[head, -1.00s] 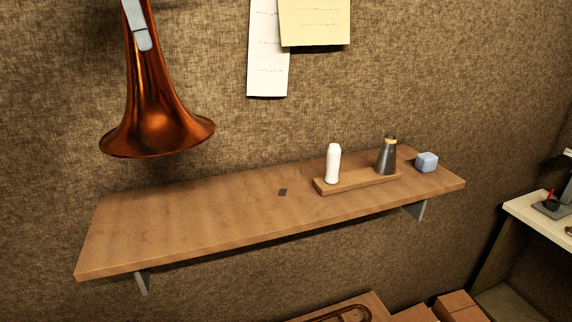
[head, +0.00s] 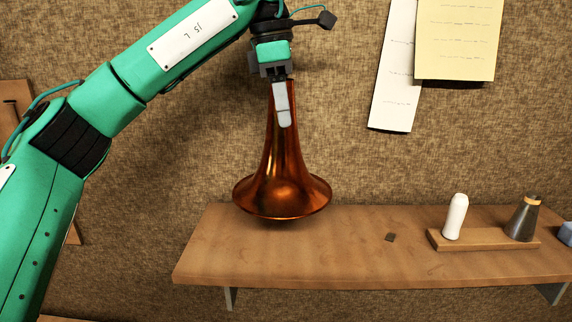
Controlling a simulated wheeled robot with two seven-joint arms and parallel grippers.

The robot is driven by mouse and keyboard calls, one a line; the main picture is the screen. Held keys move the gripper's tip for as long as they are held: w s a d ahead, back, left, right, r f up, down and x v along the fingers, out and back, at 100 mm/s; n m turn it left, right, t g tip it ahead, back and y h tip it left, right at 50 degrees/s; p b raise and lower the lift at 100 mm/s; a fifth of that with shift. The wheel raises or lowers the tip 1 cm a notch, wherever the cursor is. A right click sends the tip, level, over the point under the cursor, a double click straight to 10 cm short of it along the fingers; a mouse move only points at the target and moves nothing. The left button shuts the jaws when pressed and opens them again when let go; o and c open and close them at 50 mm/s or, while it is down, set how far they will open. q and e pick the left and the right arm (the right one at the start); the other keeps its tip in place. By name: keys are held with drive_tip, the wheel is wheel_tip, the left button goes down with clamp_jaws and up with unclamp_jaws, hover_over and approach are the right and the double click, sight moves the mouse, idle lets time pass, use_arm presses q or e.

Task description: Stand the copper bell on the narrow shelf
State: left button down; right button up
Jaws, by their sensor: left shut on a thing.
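The copper bell (head: 283,165) hangs upright with its wide flared rim down, at the middle of the head view. My left gripper (head: 281,103) is shut on its narrow upper neck; one pale finger shows against the near side. The rim overlaps the left part of the narrow wooden shelf (head: 330,258) in the picture. It appears to be a little above the shelf, but I cannot tell the exact gap. My right gripper is not in view.
A small wooden stand (head: 490,241) on the shelf's right holds a white bottle (head: 456,217) and a dark cone-shaped bottle (head: 523,218). A blue block (head: 566,234) sits at the right edge. Papers (head: 455,40) hang on the wall.

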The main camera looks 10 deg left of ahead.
sight(283, 145)
use_arm(q)
wheel_tip(283, 145, down, 6)
drive_tip(key=shift+s+p, duration=0.15)
drive_tip(key=shift+p, duration=0.6)
drive_tip(key=shift+f, duration=0.6)
wheel_tip(283, 145, down, 3)
drive_tip(key=shift+d+f+p, duration=0.1)
drive_tip(key=shift+p, duration=0.65)
drive_tip(key=shift+f, duration=0.25)
drive_tip(key=c, duration=0.8)
unclamp_jaws()
drive_tip(key=shift+c, duration=0.2)
drive_tip(key=shift+o, duration=0.9)
